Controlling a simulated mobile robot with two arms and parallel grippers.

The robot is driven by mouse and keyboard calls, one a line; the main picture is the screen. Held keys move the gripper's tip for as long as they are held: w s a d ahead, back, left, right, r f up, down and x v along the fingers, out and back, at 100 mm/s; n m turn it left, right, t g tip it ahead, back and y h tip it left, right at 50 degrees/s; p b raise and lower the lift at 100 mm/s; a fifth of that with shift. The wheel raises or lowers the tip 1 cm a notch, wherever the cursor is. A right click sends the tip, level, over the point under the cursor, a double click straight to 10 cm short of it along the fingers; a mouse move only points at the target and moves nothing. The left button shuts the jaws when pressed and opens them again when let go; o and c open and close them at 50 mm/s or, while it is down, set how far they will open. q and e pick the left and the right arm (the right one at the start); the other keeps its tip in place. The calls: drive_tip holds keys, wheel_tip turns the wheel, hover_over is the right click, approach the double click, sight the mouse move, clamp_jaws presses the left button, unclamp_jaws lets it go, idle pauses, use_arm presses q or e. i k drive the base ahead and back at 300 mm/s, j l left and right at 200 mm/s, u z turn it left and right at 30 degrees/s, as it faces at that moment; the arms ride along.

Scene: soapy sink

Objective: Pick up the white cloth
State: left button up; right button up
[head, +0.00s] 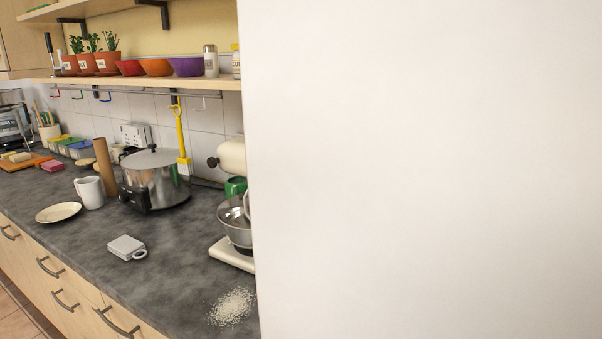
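I see no thing that I can clearly name as the white cloth. A small flat light-grey square item (126,246) with a ring at its corner lies on the dark counter (180,265); I cannot tell whether it is cloth or something hard. Neither of my grippers is in view.
A large plain white surface (425,170) fills the right side and hides what is behind it. On the counter stand a slow cooker (158,180), a white mug (89,192), a plate (59,212), a stand mixer (232,255) and a pile of white grains (232,307).

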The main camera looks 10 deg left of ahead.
sight(125, 246)
drive_tip(key=j, duration=1.3)
drive_tip(key=i+z, duration=0.05)
drive_tip(key=i, duration=0.05)
